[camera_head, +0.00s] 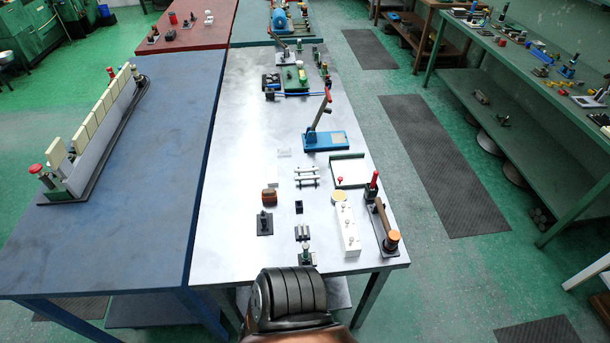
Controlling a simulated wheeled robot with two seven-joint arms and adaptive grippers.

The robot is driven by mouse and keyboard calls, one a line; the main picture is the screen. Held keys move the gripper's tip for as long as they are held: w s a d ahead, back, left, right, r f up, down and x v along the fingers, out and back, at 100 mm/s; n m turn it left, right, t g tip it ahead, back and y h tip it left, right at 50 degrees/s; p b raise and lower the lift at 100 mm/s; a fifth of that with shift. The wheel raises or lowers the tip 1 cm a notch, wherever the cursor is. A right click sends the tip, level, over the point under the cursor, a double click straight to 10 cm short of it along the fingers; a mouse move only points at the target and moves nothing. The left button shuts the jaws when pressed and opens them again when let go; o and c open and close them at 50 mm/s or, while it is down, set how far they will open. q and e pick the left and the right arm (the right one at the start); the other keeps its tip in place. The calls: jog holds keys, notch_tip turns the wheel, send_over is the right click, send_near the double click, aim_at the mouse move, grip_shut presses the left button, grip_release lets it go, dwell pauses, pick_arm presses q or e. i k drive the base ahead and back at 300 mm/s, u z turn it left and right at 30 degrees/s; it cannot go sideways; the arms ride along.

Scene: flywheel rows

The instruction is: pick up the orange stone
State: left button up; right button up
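No loose stone of a clear orange colour stands out. A small reddish-brown block (269,196) lies on the light metal table, left of centre in its near half. An orange round disc (393,236) sits on a dark fixture near the table's right front corner. I cannot tell whether either of them is the orange stone. Neither of my grippers shows in the head view. A dark ribbed part with copper-coloured surfaces fills the bottom centre and hides a little of the table's front edge.
The metal table (235,150) also holds a blue lever press (325,140), a white block with knobs (346,232) and a white tray (349,172). A blue table (150,215) adjoins it on the left. Green floor with dark mats (440,160) lies to the right.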

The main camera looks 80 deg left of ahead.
aim_at(268, 194)
jog(key=u, duration=1.9)
